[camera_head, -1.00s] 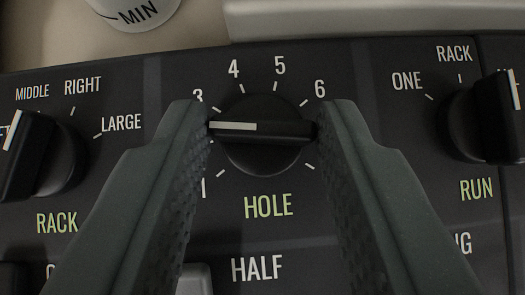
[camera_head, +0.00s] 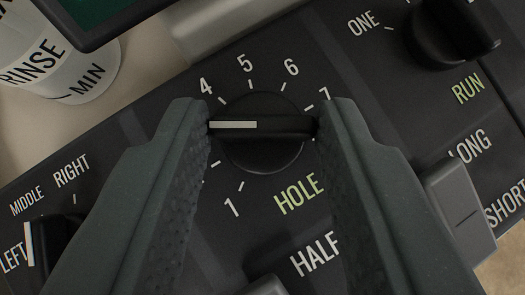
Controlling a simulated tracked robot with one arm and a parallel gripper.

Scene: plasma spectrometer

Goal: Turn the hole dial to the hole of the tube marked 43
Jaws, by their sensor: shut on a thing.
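The hole dial (camera_head: 262,158) is a round black knob with a raised grip bar and a white pointer line. It sits mid-picture above the green word HOLE. My gripper (camera_head: 263,127) is shut on the bar, one finger on each end. The pointer lies level in the picture, aimed left at the left finger, below the 4 mark, about where 3 falls. The 3 is hidden behind that finger. The marks 1, 4, 5, 6 and 7 show around the dial. No tube marked 43 is in view.
The rack knob (camera_head: 55,245) is at lower left, partly behind my finger. The run knob (camera_head: 450,30) is at upper right. A grey rocker switch (camera_head: 460,210) sits at right. A white RINSE cup (camera_head: 60,60) and a dark-framed screen (camera_head: 100,15) are at upper left.

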